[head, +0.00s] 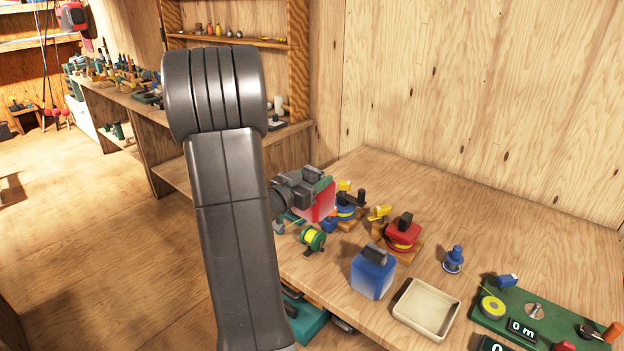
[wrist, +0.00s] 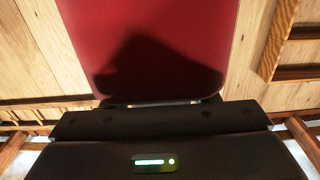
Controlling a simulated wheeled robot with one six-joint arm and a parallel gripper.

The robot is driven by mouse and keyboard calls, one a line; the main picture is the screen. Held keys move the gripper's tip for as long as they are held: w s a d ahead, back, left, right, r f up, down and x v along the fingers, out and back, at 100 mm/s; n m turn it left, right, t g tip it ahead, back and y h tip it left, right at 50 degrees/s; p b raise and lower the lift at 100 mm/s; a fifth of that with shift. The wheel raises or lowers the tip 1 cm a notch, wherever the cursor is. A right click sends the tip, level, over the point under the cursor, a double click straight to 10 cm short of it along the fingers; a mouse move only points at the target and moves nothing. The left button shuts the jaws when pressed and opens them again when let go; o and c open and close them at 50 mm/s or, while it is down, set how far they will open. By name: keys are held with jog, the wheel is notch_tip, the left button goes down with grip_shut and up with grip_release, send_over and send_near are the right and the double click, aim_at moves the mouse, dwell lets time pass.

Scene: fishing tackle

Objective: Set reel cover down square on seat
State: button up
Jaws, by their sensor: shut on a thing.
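A red box-like reel cover (head: 319,205) hangs below my gripper (head: 312,184) over the back left of the workbench. My gripper is shut on its top. In the wrist view the red side of the cover (wrist: 165,50) fills the upper middle, with a dark shadow on it. The fingertips are hidden there. A red reel (head: 402,234) sits on a wooden block (head: 412,252) to the right of the held cover and apart from it. A blue reel (head: 346,212) sits on another wooden block just beside the cover. I cannot tell which block is the seat.
A blue cover with a black handle (head: 373,275) stands in front of the red reel. A green reel (head: 313,238) lies at the left edge. A cream tray (head: 426,310) and a green board (head: 500,318) are at front right. The back right of the bench (head: 520,230) is clear.

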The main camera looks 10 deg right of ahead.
jog(key=shift+f, duration=0.1)
jog(key=b, duration=0.4)
send_over(313, 230)
jog(key=shift+f, duration=2.85)
jog(key=shift+f+b, duration=3.75)
jog(key=shift+f, duration=0.8)
jog(key=o, duration=1.1)
jog(key=shift+c, duration=0.2)
jog(key=v, duration=1.3)
jog(key=shift+s+a, duration=0.25)
jog(key=shift+a, duration=0.05)
